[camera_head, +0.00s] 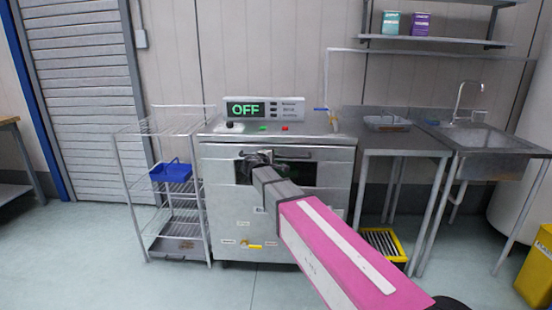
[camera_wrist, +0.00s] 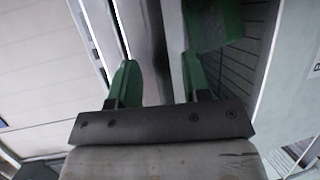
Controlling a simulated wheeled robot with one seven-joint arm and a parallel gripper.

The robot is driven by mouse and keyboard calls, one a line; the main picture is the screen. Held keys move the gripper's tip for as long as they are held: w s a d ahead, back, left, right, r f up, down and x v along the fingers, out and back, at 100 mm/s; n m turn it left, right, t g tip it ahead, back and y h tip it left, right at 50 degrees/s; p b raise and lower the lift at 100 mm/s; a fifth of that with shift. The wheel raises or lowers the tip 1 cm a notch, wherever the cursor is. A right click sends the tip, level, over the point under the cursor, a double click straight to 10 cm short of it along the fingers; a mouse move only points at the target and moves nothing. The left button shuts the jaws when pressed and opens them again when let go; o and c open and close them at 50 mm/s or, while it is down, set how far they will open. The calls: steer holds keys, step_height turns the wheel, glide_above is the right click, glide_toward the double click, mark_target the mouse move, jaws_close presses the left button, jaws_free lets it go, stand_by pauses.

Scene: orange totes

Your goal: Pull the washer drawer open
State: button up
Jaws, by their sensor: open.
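The washer (camera_head: 225,205) is a steel, box-shaped machine with a display reading OFF (camera_head: 245,109) on top. Its drawer front (camera_head: 335,170) is at the upper part, with a dark handle bar (camera_head: 296,153) along the top and a dark window below it. The drawer looks shut. My gripper (camera_head: 258,160) is at the left part of the handle; my arm hides much of the front. In the wrist view my gripper (camera_wrist: 158,80) has its two green fingers apart, with a long metal strip (camera_wrist: 150,45) running between them. I cannot tell whether either finger touches it.
A wire rack (camera_head: 170,205) with a blue basket (camera_head: 171,172) stands left of the washer. A steel table (camera_head: 400,142) and a sink (camera_head: 485,138) are on the right, with a yellow crate (camera_head: 384,243) below. The floor in front is clear at left.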

steer(key=shift+x, duration=1.5)
jaws_close()
steer(key=shift+s, duration=0.2)
